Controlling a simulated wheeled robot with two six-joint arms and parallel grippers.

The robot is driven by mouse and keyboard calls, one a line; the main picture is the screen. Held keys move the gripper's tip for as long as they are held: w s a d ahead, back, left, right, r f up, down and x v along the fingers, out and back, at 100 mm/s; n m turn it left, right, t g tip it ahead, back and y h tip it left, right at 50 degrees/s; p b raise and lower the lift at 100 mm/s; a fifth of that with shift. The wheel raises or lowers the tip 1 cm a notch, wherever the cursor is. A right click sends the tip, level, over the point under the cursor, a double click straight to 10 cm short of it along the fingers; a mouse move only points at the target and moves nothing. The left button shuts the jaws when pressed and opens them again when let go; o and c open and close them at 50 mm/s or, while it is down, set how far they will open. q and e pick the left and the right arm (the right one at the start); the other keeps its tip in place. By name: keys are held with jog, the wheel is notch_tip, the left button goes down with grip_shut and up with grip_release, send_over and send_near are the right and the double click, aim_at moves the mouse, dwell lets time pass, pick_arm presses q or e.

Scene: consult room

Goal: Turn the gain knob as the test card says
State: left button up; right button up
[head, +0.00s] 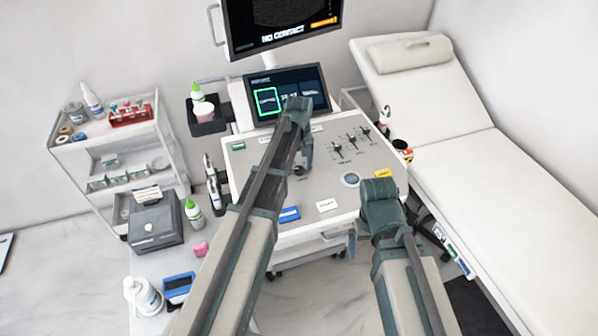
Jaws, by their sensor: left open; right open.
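The ultrasound console (255,165) stands in the middle, with sliders on its right half. A small dark knob (299,171) sits on the panel, partly hidden by my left arm; I cannot read its label, so cannot confirm it is the gain knob. My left gripper (306,160) points down just above and beside this knob, open; contact cannot be told. A small white card (327,205) lies at the console's front edge, its print too small to read. My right gripper (352,246) is open and hangs below the console's front right edge, holding nothing visible.
A lit touchscreen (289,95) and a monitor reading "NO CONTACT" (282,38) stand behind the panel. A white exam couch (470,150) is at right. A supply cart (110,150) and a side table with a printer (155,225) and bottles are at left.

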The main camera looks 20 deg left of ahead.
pick_arm(q)
grip_shut()
dwell(0.4)
jog(key=m, duration=0.3)
jog(key=shift+m, duration=2.3)
